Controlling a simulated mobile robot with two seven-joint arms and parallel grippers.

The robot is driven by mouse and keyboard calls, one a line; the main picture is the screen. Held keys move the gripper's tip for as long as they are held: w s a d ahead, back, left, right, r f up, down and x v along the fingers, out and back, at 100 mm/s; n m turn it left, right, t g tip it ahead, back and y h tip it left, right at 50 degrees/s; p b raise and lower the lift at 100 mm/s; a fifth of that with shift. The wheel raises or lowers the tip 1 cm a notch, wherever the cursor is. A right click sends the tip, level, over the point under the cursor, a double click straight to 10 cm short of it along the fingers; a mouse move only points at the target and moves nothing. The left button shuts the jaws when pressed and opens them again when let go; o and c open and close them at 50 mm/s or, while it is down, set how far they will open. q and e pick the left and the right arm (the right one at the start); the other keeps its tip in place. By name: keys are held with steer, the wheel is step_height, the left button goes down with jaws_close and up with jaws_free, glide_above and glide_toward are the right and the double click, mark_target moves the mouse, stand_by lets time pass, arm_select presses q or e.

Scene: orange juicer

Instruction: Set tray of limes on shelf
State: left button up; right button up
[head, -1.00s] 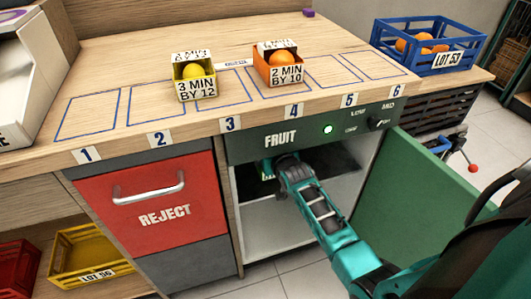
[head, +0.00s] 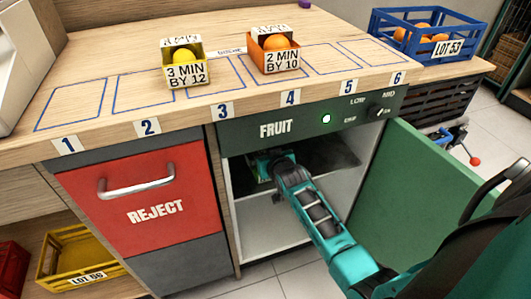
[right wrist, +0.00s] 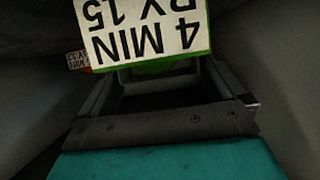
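The tray is a small green box (right wrist: 165,66) with a white label reading "4 MIN BY 15". The label appears upside down at the top of the right wrist view, just beyond my gripper's fingers. My right gripper (right wrist: 160,78) reaches into the open green FRUIT cabinet (head: 300,130). In the head view, its arm and the cabinet's shade hide most of the tray. The fingers stand apart at the tray, but their contact with it is hidden. No limes show. The dark shelf (head: 335,153) is inside the cabinet's upper part. My left gripper is out of view.
The cabinet's green door (head: 420,190) stands open at right. A yellow box (head: 186,75) and an orange box (head: 274,62), each with fruit, stand on the counter. A red REJECT drawer (head: 140,210) is at left. Another small label (right wrist: 78,60) shows beside the tray.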

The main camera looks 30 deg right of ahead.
steer(key=shift+r, duration=0.1)
steer(key=shift+s+r, duration=0.1)
steer(key=shift+r, duration=0.05)
steer(key=p+v, duration=0.5)
steer(key=v, duration=0.7)
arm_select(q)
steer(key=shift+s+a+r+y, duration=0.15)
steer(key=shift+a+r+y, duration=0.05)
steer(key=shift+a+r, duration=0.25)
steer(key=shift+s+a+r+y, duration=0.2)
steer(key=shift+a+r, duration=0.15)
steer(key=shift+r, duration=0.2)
arm_select(e)
steer(key=s+a+n+g+y, duration=0.1)
steer(key=s+a+n+y, duration=0.1)
steer(key=s+a, duration=0.4)
steer(key=s+a+n+g+y, duration=0.1)
steer(key=s+a+n+y, duration=0.2)
steer(key=s+a, duration=0.3)
steer(key=a+f+y, duration=0.1)
steer(key=a, duration=0.4)
steer(key=shift+s, duration=0.15)
